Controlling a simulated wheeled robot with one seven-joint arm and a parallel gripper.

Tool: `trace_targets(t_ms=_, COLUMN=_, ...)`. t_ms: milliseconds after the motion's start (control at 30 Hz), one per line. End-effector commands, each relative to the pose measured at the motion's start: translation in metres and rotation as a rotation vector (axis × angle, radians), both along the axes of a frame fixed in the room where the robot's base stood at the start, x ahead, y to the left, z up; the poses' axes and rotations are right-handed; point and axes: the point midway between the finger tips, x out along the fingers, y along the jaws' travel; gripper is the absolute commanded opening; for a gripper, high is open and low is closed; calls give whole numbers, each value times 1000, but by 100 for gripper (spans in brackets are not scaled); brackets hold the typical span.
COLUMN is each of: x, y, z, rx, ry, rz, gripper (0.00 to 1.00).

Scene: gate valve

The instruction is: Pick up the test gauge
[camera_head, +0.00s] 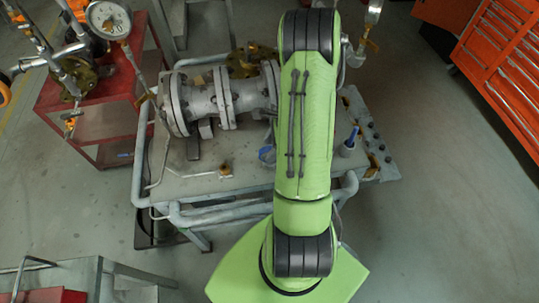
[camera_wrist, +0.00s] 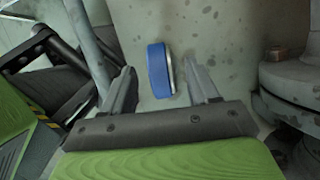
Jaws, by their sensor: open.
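A round blue-rimmed thing (camera_wrist: 158,70), seen nearly edge-on with a pale face along its right side, looks like the test gauge. It is over the grey bench top in the wrist view. My gripper (camera_wrist: 160,72) is open, with one finger on each side of it. Gaps show on both sides, and the fingers do not appear to touch it. A small blue thing (camera_head: 267,154) left of my arm in the head view may be the same one. My arm hides the gripper in that view.
The grey flanged valve (camera_head: 215,97) lies on the bench (camera_head: 185,185), left of my arm; a flange (camera_wrist: 292,85) shows at right in the wrist view. A white dial gauge (camera_head: 109,19) stands on piping upper left. A blue-tipped item (camera_head: 350,140) is right of my arm.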

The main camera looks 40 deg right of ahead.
Motion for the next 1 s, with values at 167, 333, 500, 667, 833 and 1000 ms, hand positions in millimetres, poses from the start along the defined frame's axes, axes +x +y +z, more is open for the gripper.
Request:
trace_targets(t_ms=167, x=8, y=8, z=-28, rx=2, ry=2, rz=2, gripper=60)
trace_targets(t_ms=333, x=9, y=8, z=-29, rx=0, ry=0, rz=1, gripper=60)
trace_targets(t_ms=500, x=9, y=8, z=-29, rx=0, ry=0, rz=1, gripper=43)
trace_targets(t_ms=667, x=9, y=8, z=-29, rx=0, ry=0, rz=1, gripper=18)
trace_targets(t_ms=833, x=9, y=8, z=-29, rx=0, ry=0, rz=1, gripper=0)
trace_targets(t_ms=1000, x=9, y=8, z=-28, rx=0, ry=-1, rz=2, gripper=0)
